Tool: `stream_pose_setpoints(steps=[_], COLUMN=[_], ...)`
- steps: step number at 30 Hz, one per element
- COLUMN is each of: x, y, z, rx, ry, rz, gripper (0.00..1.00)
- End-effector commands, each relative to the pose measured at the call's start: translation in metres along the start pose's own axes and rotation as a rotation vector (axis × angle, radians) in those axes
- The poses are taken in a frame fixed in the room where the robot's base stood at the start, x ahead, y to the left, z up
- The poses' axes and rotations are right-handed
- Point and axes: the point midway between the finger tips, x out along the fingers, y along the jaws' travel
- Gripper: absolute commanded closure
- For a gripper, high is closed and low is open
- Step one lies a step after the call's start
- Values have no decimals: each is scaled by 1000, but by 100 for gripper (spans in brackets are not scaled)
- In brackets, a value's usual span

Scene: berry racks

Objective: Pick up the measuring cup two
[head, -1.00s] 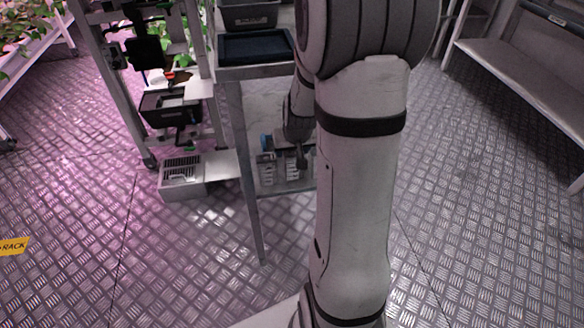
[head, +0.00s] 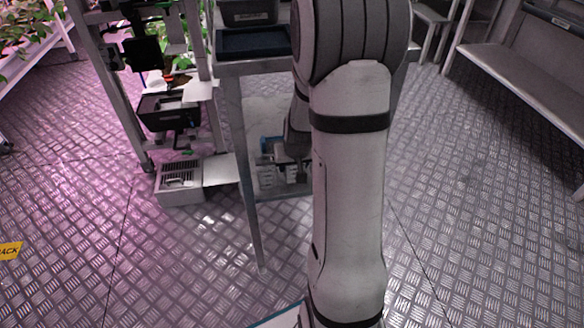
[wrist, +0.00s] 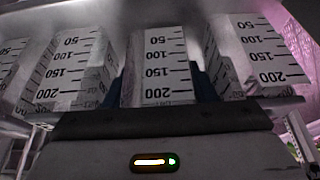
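Several white measuring cups with black printed scales stand in a row across the wrist view: a middle cup (wrist: 166,65), a left cup (wrist: 75,65) and a right cup (wrist: 250,55). Their numbers appear upside down. I cannot tell which is cup two. My gripper (wrist: 162,88) is close in front of the middle cup, with dark blue parts showing on both sides of it. Whether these touch the cup is not clear. In the head view my gripper (head: 291,154) is low beside the cups (head: 267,173), partly hidden by my own arm.
The cups stand low under a grey table whose leg (head: 250,190) is near my arm. A dark tray (head: 253,42) lies on top. A grey vented box (head: 180,184) stands on the floor to the left. A bench (head: 525,75) is at right; open floor lies between.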

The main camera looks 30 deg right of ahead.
Motion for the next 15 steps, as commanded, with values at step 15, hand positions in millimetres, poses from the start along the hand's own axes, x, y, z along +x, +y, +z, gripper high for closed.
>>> stream_pose_setpoints(steps=[15], x=[-5], y=[0], z=[-2], rx=[1], ry=[1], rz=[1], gripper=[72])
